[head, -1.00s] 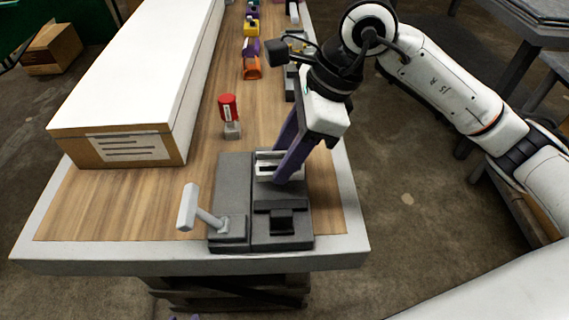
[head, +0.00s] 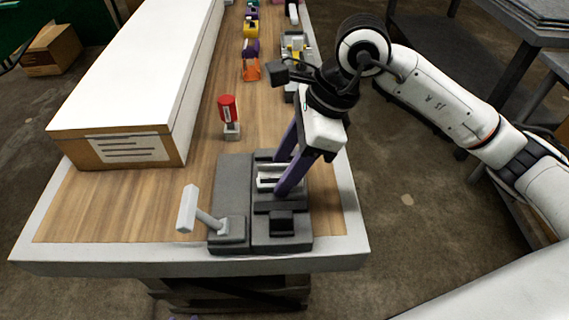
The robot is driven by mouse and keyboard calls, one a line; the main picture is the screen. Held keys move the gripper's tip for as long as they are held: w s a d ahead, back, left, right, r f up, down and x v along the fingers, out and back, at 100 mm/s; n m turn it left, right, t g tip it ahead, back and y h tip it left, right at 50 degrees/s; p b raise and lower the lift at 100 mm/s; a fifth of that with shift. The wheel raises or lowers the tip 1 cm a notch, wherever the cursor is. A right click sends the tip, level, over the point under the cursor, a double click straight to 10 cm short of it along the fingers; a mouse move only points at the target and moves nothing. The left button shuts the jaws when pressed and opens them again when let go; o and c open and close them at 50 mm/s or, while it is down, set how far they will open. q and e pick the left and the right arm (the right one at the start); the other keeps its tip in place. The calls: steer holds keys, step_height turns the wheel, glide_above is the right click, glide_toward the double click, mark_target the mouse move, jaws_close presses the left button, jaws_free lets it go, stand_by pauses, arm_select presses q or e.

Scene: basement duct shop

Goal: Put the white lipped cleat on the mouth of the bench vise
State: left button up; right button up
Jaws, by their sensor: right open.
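The bench vise (head: 233,185) is a dark grey block near the front edge of the bench, with a light grey handle sticking out to its left. The white lipped cleat (head: 267,179) lies across the vise mouth, between the dark jaw blocks; its right end is partly hidden by my fingers. My right gripper (head: 282,174) has two long purple fingers and reaches down from the upper right. The fingers are spread apart, one on the far side and one on the near side of the cleat's right end. I cannot tell whether either finger touches it. My left gripper is not in view.
A long white-topped box (head: 135,75) fills the bench's left side. A red-topped piece (head: 229,115) stands behind the vise. An orange piece (head: 250,70) and other coloured pieces line the far bench. Bare wood (head: 110,210) lies left of the vise.

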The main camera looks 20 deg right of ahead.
steer(key=v, duration=1.1)
steer(key=shift+d+r, duration=0.25)
steer(key=shift+r, duration=0.1)
steer(key=shift+f, duration=0.1)
stand_by(0.6)
